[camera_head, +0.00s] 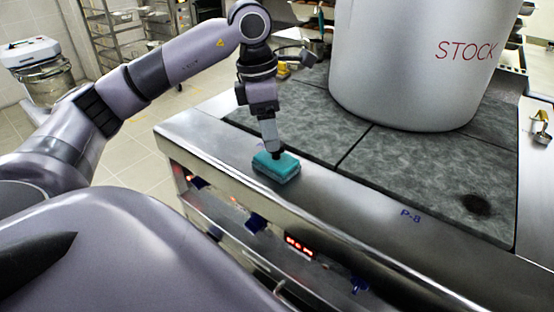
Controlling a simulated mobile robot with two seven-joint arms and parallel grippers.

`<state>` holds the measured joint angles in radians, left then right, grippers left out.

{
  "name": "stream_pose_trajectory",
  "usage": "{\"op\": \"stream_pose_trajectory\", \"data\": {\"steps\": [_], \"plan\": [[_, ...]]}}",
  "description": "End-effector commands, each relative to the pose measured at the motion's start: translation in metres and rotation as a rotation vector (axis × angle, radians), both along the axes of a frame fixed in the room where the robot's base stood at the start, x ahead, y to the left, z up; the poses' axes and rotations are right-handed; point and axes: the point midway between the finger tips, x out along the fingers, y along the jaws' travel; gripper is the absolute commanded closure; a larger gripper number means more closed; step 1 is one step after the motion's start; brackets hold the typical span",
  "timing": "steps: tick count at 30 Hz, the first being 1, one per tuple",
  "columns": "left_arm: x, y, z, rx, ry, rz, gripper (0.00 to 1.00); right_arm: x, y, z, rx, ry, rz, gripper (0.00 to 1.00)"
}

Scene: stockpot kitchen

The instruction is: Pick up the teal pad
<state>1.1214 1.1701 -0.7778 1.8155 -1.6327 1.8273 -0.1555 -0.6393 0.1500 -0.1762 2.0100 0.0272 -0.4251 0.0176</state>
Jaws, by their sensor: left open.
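The teal pad (285,168) is a small block with a teal top and a paler, greyish lower layer. It lies on the metal front ledge of the stove (215,150). My left gripper (276,154) points down right over the pad, with its tips at the pad's top. I cannot tell from this view whether the tips touch it or straddle it. The gripper is open, and the pad rests on the ledge. My right gripper is not in view.
A large grey pot marked STOCK (410,60) stands on the dark stove plates behind the pad. The ledge to the pad's right is clear. Blue knobs (256,223) and a red display (299,246) are on the front panel below. A metal rack (112,40) stands at the back left.

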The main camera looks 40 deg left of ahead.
Motion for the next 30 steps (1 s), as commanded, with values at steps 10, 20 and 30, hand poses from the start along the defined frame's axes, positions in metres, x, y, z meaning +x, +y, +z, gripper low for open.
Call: {"op": "stream_pose_trajectory", "data": {"steps": [10, 20, 30], "plan": [[0.006, -0.011, -0.04, -0.003, 0.0, -0.001, 0.33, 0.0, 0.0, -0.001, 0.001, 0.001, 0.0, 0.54], [0.006, -0.011, -0.04, -0.003, -0.001, -0.001, 0.72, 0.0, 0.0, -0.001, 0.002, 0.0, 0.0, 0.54], [0.007, -0.011, -0.039, -0.004, -0.002, -0.001, 0.96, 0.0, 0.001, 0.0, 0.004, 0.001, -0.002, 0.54]]}}
